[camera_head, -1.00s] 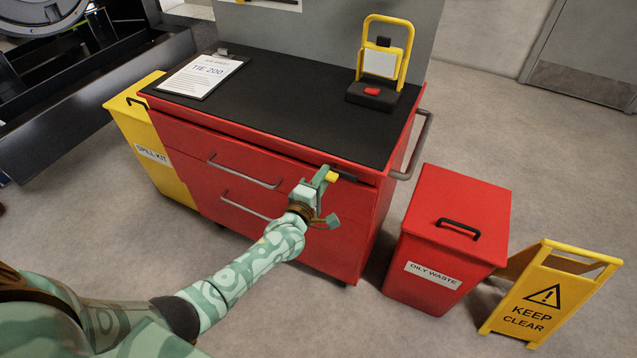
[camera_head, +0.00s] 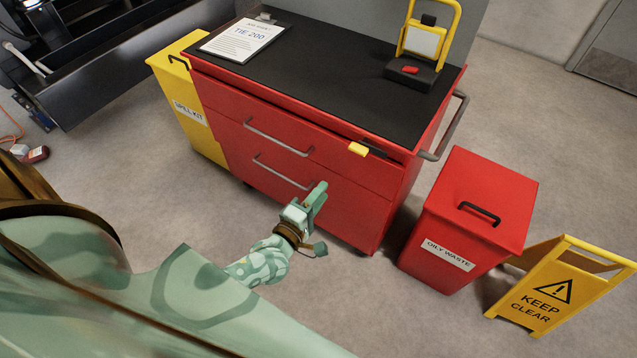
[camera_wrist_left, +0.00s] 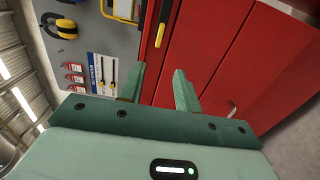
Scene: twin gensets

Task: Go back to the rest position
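My left gripper (camera_head: 320,220) is in front of the red tool cart (camera_head: 330,162), clear of its drawer fronts. In the left wrist view its two fingers (camera_wrist_left: 158,84) stand apart with nothing between them. A yellow-ended item with a black part (camera_head: 358,149) sits at the cart's upper front edge, beyond the gripper. Its yellow end also shows in the left wrist view (camera_wrist_left: 160,35). My right gripper is not in view.
A red oily waste bin (camera_head: 470,215) and a yellow keep clear sign (camera_head: 550,298) stand right of the cart. A yellow spill kit box (camera_head: 190,105) stands at its left. A clipboard (camera_head: 243,40) and a yellow-framed device (camera_head: 415,70) are on top. Floor in front is open.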

